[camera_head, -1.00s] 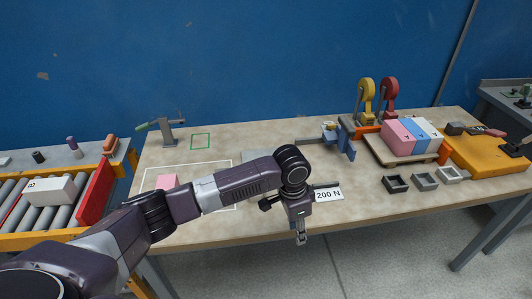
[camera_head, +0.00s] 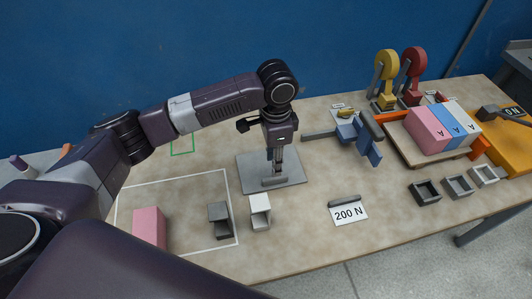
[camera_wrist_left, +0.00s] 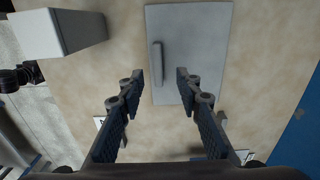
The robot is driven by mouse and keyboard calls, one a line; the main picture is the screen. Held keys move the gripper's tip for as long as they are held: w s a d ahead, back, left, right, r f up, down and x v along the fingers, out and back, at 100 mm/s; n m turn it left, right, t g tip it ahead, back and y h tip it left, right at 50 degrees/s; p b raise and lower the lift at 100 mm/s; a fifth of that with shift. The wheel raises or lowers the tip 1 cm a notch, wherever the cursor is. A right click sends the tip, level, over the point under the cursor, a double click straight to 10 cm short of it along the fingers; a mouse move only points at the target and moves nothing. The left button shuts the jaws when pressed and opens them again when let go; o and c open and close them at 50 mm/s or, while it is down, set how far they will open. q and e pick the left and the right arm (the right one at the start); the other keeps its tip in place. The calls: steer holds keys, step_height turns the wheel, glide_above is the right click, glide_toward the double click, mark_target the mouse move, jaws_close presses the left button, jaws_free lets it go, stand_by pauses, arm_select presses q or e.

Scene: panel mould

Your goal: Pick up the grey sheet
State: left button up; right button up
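The grey sheet (camera_head: 292,166) lies flat on the table near the middle in the head view. It has a raised grey bar handle (camera_wrist_left: 157,64) on its face, and the sheet also shows at the top of the left wrist view (camera_wrist_left: 198,40). My left gripper (camera_head: 276,162) points down over the sheet, close to the handle. In the left wrist view its two fingers (camera_wrist_left: 160,78) are apart, one on each side of the handle's line, with nothing between them held. The exact height gap to the handle cannot be told. My right gripper is not in view.
A white open block (camera_head: 260,212) and a dark grey one (camera_head: 219,222) stand just in front of the sheet. A pink block (camera_head: 148,228) is at left. A blue clamp-like fixture (camera_head: 365,142) is to the right. A "200 N" card (camera_head: 348,212) lies front right.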

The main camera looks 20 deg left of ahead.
mark_target(274, 179)
arm_select(q)
steer(key=f, duration=0.2)
steer(key=f+p, duration=0.1)
steer(key=shift+s+d+f, duration=0.1)
steer(key=shift+s+d, duration=0.05)
steer(key=shift+s, duration=0.15)
step_height(274, 179, down, 3)
steer(key=shift+r+p, duration=0.15)
steer(key=shift+p, duration=0.2)
steer(key=shift+w+f, duration=0.15)
steer(key=shift+f, duration=0.7)
steer(key=shift+c, duration=0.4)
steer(key=c, duration=0.8)
steer(key=shift+r, duration=0.1)
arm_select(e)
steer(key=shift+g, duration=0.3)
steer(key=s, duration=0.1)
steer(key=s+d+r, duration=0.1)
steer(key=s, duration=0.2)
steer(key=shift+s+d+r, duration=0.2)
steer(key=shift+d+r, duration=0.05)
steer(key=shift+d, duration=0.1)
